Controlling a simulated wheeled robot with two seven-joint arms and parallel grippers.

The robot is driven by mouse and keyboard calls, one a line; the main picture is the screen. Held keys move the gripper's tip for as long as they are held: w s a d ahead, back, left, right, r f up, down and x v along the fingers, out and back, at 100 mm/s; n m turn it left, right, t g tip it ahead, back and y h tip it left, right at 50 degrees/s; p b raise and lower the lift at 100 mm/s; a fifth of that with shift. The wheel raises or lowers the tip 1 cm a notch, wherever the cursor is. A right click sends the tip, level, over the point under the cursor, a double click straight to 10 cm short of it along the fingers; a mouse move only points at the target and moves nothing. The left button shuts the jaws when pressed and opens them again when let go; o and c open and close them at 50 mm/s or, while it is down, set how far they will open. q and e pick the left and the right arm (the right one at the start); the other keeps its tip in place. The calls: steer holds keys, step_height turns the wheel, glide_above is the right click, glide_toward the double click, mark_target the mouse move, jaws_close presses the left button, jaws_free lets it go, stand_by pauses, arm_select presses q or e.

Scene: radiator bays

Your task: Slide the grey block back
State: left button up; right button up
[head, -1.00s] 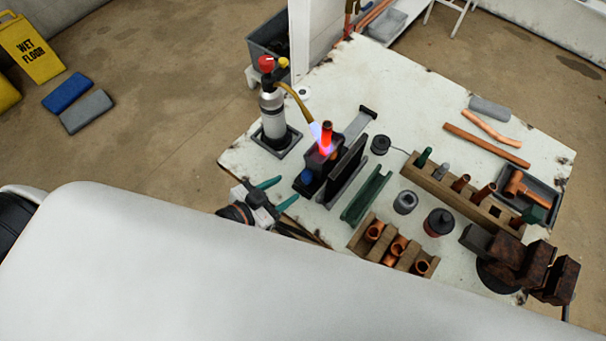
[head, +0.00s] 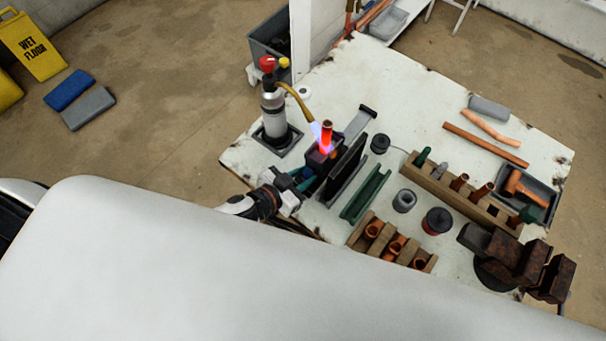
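A dark grey block (head: 318,158) stands on the table at the front end of a slide, with a glowing orange-red copper pipe (head: 327,134) upright in it. The flame of the torch (head: 273,118) plays on the pipe. My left gripper (head: 306,180) is at the block's near side, where the blue knob was visible. Its teal fingers are at the knob, which is now mostly hidden; whether they are closed on it is too small to tell. My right gripper is not in view.
A dark upright plate (head: 345,165) and a green channel (head: 367,195) stand close right of the block. The slide runs back to a grey end stop (head: 368,112). A wooden rack (head: 440,180), tins and a rusty vise (head: 510,258) are farther right.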

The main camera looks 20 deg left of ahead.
mark_target(337, 138)
arm_select(q)
jaws_close()
steer(key=w+d, duration=0.1)
steer(key=w, duration=0.3)
steer(key=w+d, duration=0.2)
steer(key=w, duration=0.3)
steer(key=w+d, duration=0.1)
steer(key=w, duration=0.3)
steer(key=shift+w+d, duration=0.2)
steer(key=shift+d, duration=0.2)
steer(key=shift+r, duration=0.1)
steer(key=o, duration=0.8)
jaws_free()
steer(key=shift+c, duration=0.2)
